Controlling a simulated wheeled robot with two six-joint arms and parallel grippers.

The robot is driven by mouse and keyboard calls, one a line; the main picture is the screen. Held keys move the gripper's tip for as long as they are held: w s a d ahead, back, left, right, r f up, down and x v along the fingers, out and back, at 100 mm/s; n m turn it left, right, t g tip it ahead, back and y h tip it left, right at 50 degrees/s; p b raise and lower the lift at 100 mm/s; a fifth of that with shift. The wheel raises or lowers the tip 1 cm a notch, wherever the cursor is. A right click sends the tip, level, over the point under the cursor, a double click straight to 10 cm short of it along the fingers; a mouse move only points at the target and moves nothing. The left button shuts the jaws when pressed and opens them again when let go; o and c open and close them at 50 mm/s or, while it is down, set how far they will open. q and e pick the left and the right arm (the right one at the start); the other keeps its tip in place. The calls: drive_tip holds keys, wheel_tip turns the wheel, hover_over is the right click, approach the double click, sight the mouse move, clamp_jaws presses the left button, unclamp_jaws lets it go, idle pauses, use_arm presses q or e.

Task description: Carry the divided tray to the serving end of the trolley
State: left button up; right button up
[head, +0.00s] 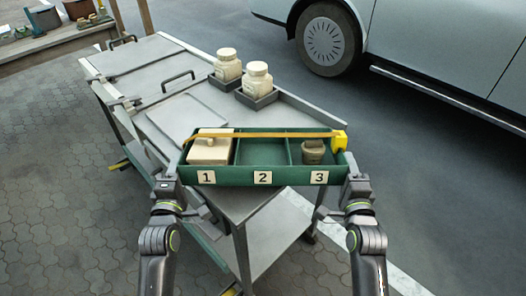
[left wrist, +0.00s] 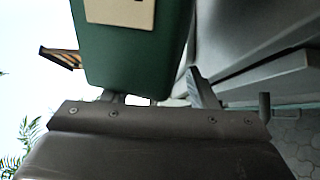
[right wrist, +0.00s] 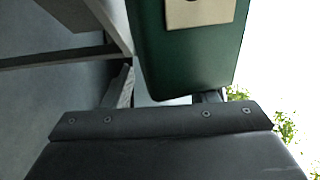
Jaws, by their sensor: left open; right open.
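The green divided tray (head: 225,176) is at the near end of the grey trolley (head: 166,55), its front marked 1, 2 and 3. Compartment 1 holds a cream lidded box (head: 210,149), 2 is empty, and 3 holds a grey-brown weight-like piece (head: 313,152). My left gripper (head: 170,182) is open at the tray's left end. My right gripper (head: 355,180) is open at its right end. In the left wrist view the tray end (left wrist: 130,55) lies between the fingers; the right wrist view shows the other end (right wrist: 190,65) likewise. Contact with the fingers is unclear.
A yellow tape measure (head: 339,141) lies with its tape stretched across the tray. Two cream jars (head: 227,65) (head: 258,79) stand in dark holders on the trolley's right side. A flat grey panel (head: 187,117) lies behind the tray. A parked car (head: 440,50) stands right.

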use_arm(q)
drive_tip(key=shift+d+f+b, duration=0.15)
drive_tip(key=shift+f+b, duration=0.55)
drive_tip(key=shift+f, duration=0.15)
use_arm(e)
drive_tip(key=shift+a+f, duration=0.1)
drive_tip(key=shift+f, duration=0.7)
use_arm(q)
drive_tip(key=o, duration=0.4)
drive_tip(key=shift+a, duration=0.3)
use_arm(e)
drive_tip(key=shift+d, duration=0.3)
use_arm(q)
drive_tip(key=shift+o, duration=0.2)
use_arm(e)
drive_tip(key=o, duration=0.4)
drive_tip(key=shift+o, duration=0.2)
use_arm(q)
drive_tip(key=shift+s, duration=0.1)
drive_tip(key=s, duration=0.7)
drive_tip(key=shift+s, duration=0.2)
use_arm(e)
drive_tip(key=s, duration=0.7)
drive_tip(key=shift+s, duration=0.35)
